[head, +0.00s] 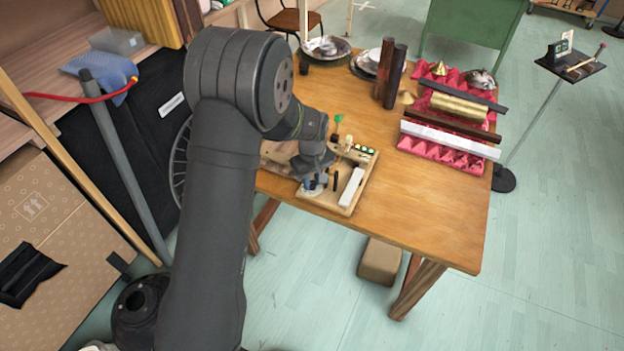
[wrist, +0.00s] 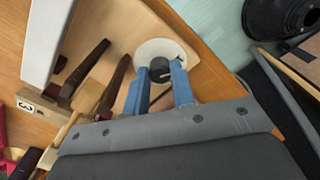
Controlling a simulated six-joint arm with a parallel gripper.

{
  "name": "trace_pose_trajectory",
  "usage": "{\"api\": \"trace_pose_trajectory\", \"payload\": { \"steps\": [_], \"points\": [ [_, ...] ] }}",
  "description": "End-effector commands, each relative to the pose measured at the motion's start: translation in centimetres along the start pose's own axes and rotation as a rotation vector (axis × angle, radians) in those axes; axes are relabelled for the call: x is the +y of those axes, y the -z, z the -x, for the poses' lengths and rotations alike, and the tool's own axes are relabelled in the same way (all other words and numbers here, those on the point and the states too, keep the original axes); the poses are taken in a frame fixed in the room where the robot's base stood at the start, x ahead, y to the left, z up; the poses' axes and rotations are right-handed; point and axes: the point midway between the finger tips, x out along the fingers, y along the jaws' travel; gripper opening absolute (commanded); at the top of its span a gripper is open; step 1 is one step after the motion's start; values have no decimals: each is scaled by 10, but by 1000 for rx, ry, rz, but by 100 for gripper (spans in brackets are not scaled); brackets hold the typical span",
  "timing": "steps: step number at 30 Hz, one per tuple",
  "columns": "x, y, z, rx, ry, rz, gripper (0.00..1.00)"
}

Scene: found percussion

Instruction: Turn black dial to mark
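The black dial (wrist: 160,68) is a small round knob on a white disc (wrist: 155,47) at one corner of a light wooden board (wrist: 115,30). In the head view the disc (head: 310,193) shows at the board's near left corner, with the knob mostly hidden by my gripper. My gripper (wrist: 160,66) has two blue fingers, set apart with one on each side of the knob; I cannot tell whether they touch it. In the head view my gripper (head: 313,184) points down at the dial. The mark on the disc cannot be made out.
The board also carries a white bar (head: 351,187), a black upright piece (head: 336,180) and green lights (head: 365,151). Dark tubes (head: 391,75) and pink foam (head: 447,152) with bars stand farther right on the table (head: 420,215). The front right of the table is clear.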

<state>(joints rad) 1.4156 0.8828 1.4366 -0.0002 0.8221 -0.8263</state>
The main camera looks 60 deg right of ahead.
Motion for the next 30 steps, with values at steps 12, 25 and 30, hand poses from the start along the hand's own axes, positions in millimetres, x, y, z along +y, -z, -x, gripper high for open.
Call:
{"api": "trace_pose_trajectory", "payload": {
  "steps": [12,25,30],
  "points": [
    [0,0,0,0,0,-57,0],
    [0,0,1,0,0,-365,0],
    [0,0,1,0,0,-492,0]
  ]
}}
